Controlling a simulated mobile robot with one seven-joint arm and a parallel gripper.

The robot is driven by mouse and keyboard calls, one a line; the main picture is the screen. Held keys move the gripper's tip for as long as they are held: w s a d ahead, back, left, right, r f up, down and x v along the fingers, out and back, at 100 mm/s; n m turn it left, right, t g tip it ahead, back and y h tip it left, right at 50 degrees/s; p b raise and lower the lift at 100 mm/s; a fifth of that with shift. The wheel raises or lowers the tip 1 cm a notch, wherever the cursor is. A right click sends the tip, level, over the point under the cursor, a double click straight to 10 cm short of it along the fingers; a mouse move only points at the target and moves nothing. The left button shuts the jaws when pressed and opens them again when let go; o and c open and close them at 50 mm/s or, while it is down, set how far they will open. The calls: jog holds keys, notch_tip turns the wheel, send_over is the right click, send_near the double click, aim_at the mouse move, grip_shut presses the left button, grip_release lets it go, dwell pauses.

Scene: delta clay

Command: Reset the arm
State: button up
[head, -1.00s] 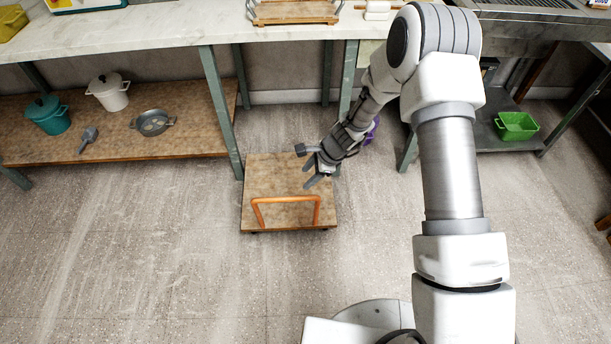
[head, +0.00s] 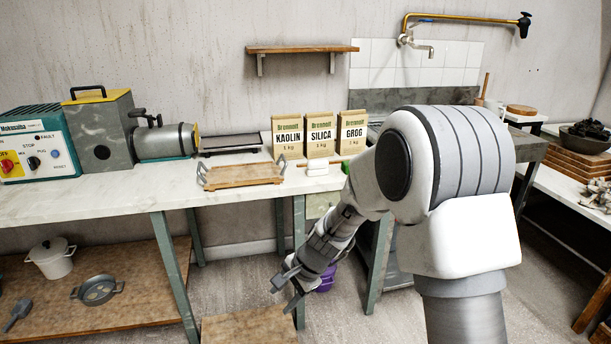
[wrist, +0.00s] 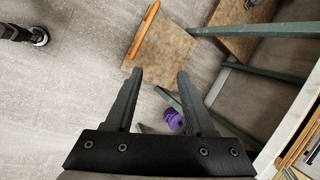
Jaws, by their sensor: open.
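My gripper (head: 288,287) hangs in front of the workbench, below the level of its top, at the lower middle of the head view. It is open and empty. The wooden-topped cart (head: 250,325) is below my gripper, partly cut off by the lower edge of the head view. In the wrist view the cart (wrist: 165,55) shows an orange handle (wrist: 145,30) at its edge.
The white workbench (head: 120,205) stands behind my gripper, with green legs. On it are a wooden tray (head: 240,175) and three bags, Kaolin (head: 287,138), Silica (head: 320,135) and Grog (head: 352,133). A purple object (wrist: 174,121) is on the floor near the bench.

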jog(key=s+d+r+n, duration=0.3)
jog(key=s+d+r, duration=0.1)
jog(key=r, duration=0.5)
jog(key=s+d+r+n+t+h+p, duration=0.1)
jog(key=s+d+r+n+t+h, duration=0.15)
jog(key=s+d+r, duration=0.65)
jog(key=s+d+r+n+t+h, duration=0.1)
jog(key=s+d+r+n+h, duration=0.35)
jog(key=s, duration=0.65)
notch_tip(320, 180, up, 19)
jog(key=d+y+p, duration=0.1)
jog(key=y+p, duration=0.1)
jog(key=p, duration=1.6)
jog(key=shift+d+p, duration=0.3)
